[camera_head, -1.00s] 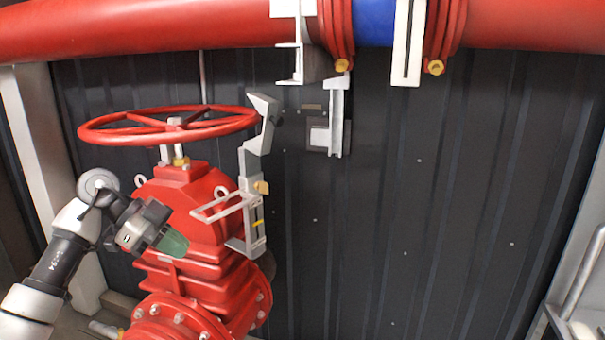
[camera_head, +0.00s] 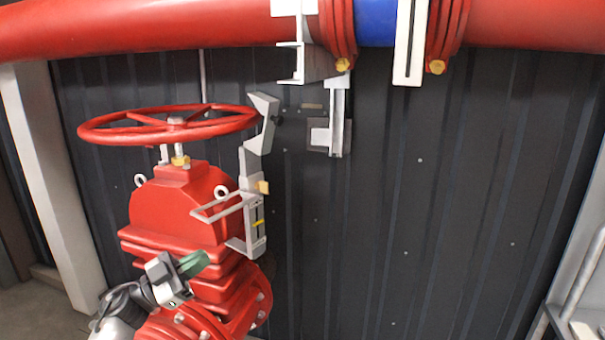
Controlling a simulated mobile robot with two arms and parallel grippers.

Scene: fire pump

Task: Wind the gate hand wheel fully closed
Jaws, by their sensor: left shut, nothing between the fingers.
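The red gate hand wheel (camera_head: 215,127) sits level on top of the red gate valve (camera_head: 178,212), its spokes meeting at a hub on the stem. My left gripper (camera_head: 200,262) is low in front of the valve body, well below the wheel and apart from it. Its greenish fingers are shut with nothing between them and point to the upper right. My right gripper is out of the picture.
A grey bracket (camera_head: 257,150) stands close at the wheel's right rim, with a pale wire frame (camera_head: 222,208) below it. A red pipe (camera_head: 180,28) crosses above. The dark ribbed wall (camera_head: 430,200) is behind. Clear space lies right of the valve.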

